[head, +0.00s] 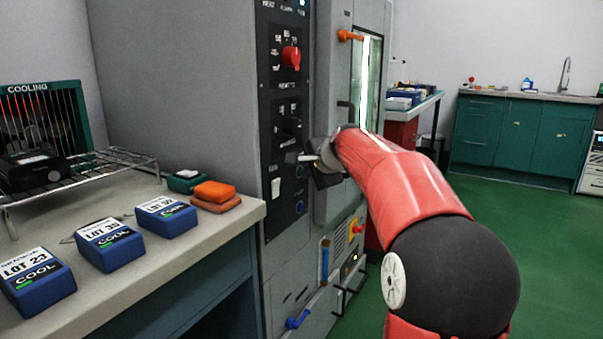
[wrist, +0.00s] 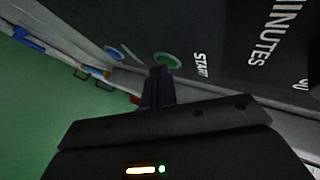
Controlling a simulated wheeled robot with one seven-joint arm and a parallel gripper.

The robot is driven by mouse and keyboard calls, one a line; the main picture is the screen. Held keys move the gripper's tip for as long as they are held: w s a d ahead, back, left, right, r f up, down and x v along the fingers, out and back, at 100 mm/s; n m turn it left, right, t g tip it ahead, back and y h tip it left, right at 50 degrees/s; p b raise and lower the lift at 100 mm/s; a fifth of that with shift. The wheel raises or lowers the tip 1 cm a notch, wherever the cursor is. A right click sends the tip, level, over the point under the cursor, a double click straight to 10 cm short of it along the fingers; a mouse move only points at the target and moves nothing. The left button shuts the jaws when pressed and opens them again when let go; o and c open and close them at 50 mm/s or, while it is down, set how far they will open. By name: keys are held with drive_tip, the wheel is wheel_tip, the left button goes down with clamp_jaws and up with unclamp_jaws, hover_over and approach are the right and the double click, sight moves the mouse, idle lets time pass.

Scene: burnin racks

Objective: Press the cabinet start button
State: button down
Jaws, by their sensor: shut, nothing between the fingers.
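The grey cabinet (head: 180,70) carries a dark control panel (head: 262,85) with a red knob, a black knob and round buttons. In the wrist view the start button (wrist: 168,59) is a green disc beside the white word START (wrist: 201,65). My gripper (head: 301,158) is shut and empty, at the panel's front. In the wrist view its fingertips (wrist: 159,72) overlap the lower edge of the green button. I cannot tell whether they touch it. In the head view my gripper and wrist cover part of the panel, and I cannot make out the green button there.
A bench (head: 130,265) at left holds several blue lot boxes, orange and green blocks, and a wire rack (head: 105,160). An orange handle (head: 350,36) sticks out from the cabinet door, and a blue handle (head: 298,319) is low down. Green floor (head: 545,235) is clear at right.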

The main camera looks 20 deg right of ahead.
drive_tip(key=shift+s+d+b, duration=0.45)
drive_tip(key=shift+s+b, duration=0.05)
drive_tip(key=shift+s, duration=0.15)
drive_tip(key=s+d+b, duration=0.1)
drive_tip(key=s, duration=0.1)
drive_tip(key=s+d+b, duration=0.1)
drive_tip(key=s+d, duration=0.1)
drive_tip(key=shift+b, duration=0.35)
idle(0.6)
